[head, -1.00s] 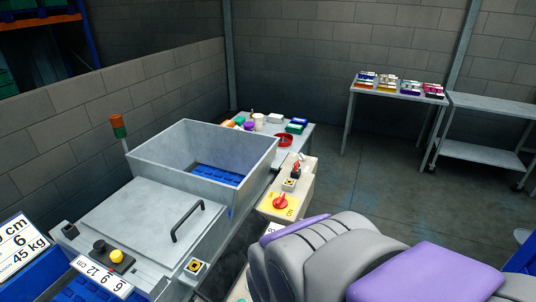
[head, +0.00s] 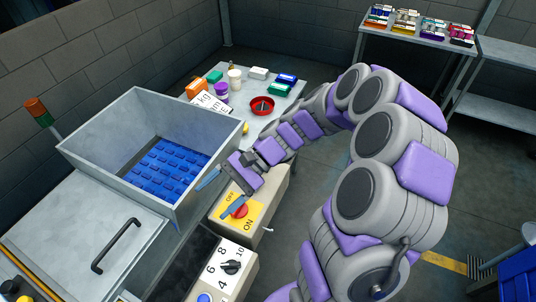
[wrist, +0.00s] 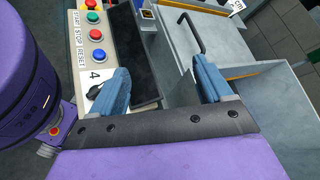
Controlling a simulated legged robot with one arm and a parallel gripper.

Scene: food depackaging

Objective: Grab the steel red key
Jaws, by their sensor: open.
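A red rotary switch (head: 239,211) sits on a yellow ON/OFF plate (head: 226,206) on a beige housing beside the steel machine in the head view. I cannot tell whether it is the steel red key. A second small red-topped piece, seen earlier farther back on that housing, is now hidden behind my arm. My gripper (head: 219,193) is open and empty above the housing, its blue fingers pointing down-left, close to the red switch. In the wrist view the gripper (wrist: 161,85) shows two spread blue fingers with nothing between them.
The steel hopper (head: 215,168) with a blue floor stands left of my gripper. A lid with a dark handle (head: 116,246) lies in front. A table with a red dish (head: 262,106) stands behind. The wrist view shows a button panel (wrist: 95,45).

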